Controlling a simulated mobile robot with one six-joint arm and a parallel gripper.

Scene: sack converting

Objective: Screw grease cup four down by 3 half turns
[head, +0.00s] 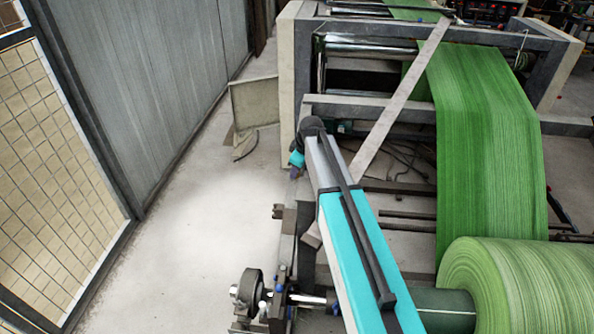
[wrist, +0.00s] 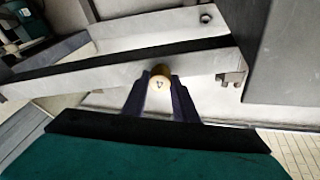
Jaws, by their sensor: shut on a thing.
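Grease cup four (wrist: 160,83) shows in the wrist view as a small round yellow-tan cap marked 4. It sits against a pale metal bar of the machine frame (wrist: 100,77). My gripper (wrist: 160,90) has its two dark fingers on either side of the cup, shut on it. The cup's lower part and thread are hidden.
A large roll of green woven material (head: 520,290) stands at lower right, its web (head: 485,130) running up into the machine. A shaft bearing (head: 250,288) is at lower left of my arm. A grey wall (head: 150,80) and mesh fence (head: 50,170) bound clear floor (head: 190,210).

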